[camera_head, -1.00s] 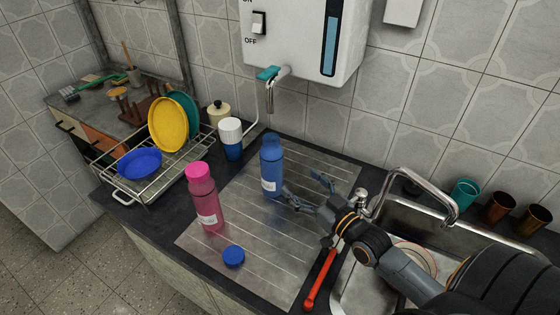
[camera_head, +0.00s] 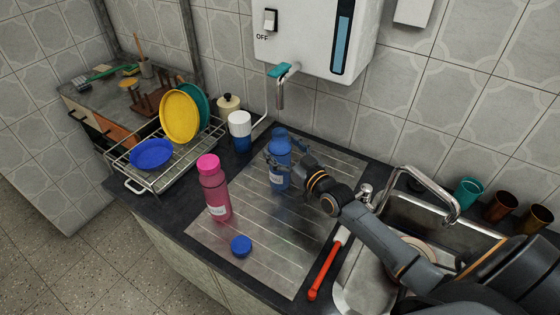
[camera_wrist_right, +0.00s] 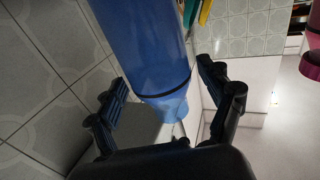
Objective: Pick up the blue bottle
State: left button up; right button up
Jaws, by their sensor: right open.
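The blue bottle (camera_head: 280,171) stands upright on the steel drainboard (camera_head: 240,250), under the dispenser spout. My right gripper (camera_head: 279,157) is at the bottle's upper body, with its fingers spread around it. In the right wrist view the bottle (camera_wrist_right: 145,50) lies between the two open fingers of the right gripper (camera_wrist_right: 170,95), with gaps visible on both sides. My left gripper is not in view.
A pink bottle (camera_head: 214,190) stands left of the blue one, and a blue cap (camera_head: 241,246) lies in front. A dish rack (camera_head: 150,185) with plates and a blue-and-white cup (camera_head: 240,132) are at left. A red-handled tool (camera_head: 326,268), faucet (camera_head: 432,183) and sink are at right.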

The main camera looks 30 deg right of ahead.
jog(key=shift+w+a+f, duration=0.1)
jog(key=shift+w, duration=0.55)
jog(key=shift+s, duration=0.1)
jog(key=shift+c, duration=1.1)
jog(key=c, duration=1.5)
grip_shut()
